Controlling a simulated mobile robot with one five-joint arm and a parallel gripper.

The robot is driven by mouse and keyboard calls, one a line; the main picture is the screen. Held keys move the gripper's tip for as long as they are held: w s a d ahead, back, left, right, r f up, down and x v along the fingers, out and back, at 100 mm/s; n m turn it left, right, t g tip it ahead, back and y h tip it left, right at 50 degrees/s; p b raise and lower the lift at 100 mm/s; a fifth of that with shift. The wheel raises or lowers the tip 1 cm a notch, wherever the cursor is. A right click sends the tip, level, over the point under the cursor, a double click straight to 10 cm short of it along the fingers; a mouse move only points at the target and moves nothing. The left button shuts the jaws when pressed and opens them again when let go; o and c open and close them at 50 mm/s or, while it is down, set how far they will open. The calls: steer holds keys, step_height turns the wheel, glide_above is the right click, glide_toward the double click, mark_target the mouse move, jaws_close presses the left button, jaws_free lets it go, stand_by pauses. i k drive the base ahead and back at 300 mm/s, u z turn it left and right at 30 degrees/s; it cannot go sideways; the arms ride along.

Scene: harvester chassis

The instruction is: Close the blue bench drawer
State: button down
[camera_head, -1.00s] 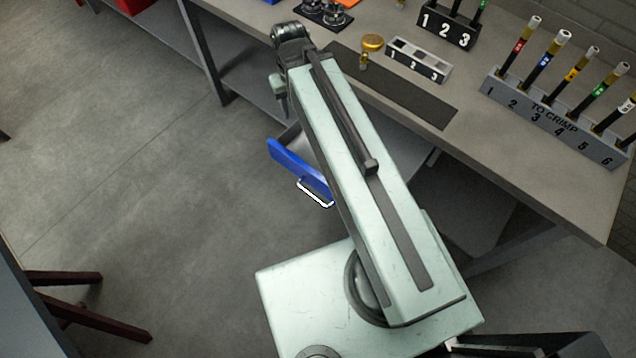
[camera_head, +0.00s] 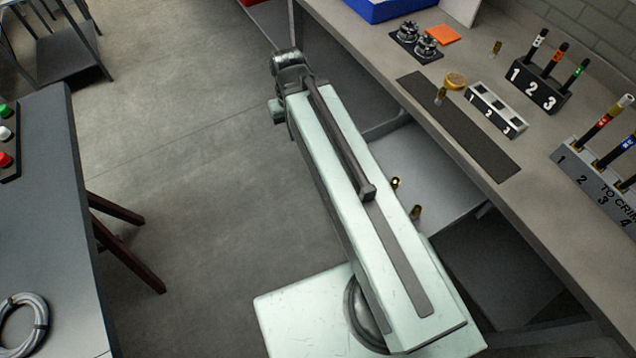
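The blue drawer front does not show in the camera_head view; my arm covers the place below the bench edge where it would be. A pale grey tray surface (camera_head: 440,176) shows under the bench, right of my arm, and looks like the inside of the pulled-out drawer. Two small brass pieces (camera_head: 395,183) lie at its left part, close to my arm. My gripper (camera_head: 278,112) is at the far end of my arm, over the floor left of the bench. Its fingers are hidden, so its opening and any contact do not show.
The workbench (camera_head: 545,215) runs along the right, with a black rack (camera_head: 540,86), a small numbered block (camera_head: 496,110) and a dark mat (camera_head: 458,125). A dark table (camera_head: 45,220) stands at the left. The grey floor (camera_head: 210,170) between them is clear.

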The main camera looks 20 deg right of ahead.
mark_target(401, 148)
steer(key=u, duration=1.1)
steer(key=k, duration=1.65)
steer(key=u, duration=0.8)
steer(key=i, duration=1)
steer(key=u, duration=0.1)
